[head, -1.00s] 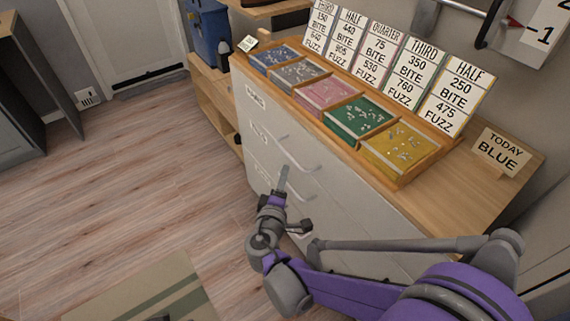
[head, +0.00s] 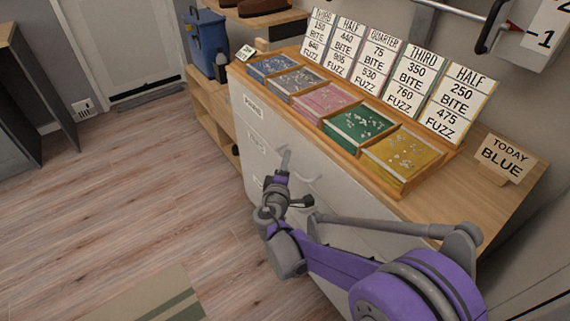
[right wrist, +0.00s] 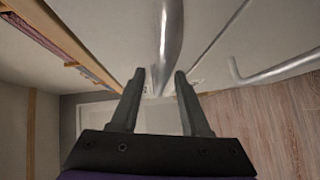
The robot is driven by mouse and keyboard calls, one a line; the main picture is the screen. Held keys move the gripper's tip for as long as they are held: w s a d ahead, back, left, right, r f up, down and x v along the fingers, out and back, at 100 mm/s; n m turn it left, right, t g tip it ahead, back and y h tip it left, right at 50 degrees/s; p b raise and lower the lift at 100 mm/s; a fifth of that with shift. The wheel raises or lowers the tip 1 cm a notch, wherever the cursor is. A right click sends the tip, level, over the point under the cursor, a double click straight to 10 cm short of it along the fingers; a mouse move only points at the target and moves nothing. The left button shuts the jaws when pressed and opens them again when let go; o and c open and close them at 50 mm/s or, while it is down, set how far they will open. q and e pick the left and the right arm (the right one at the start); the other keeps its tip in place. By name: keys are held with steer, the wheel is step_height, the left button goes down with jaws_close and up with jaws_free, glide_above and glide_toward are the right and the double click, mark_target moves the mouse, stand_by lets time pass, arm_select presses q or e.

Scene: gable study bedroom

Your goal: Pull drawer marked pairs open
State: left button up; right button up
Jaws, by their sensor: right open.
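A white drawer cabinet (head: 350,205) stands below the wooden top, with small labels down its left side. The top label (head: 253,106) and the middle label (head: 256,146) are too blurred to read surely. A second handle (right wrist: 275,72) lies to the right there. The drawers look shut. My left gripper is out of view.
Compartments of coloured packets (head: 358,124) and upright price cards (head: 415,77) stand on the wooden top, with a "TODAY BLUE" sign (head: 502,158) at right. A blue bin (head: 208,45) stands behind. The wooden floor (head: 120,190) left of the cabinet is clear.

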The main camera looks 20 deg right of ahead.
jaws_close()
stand_by(1.4)
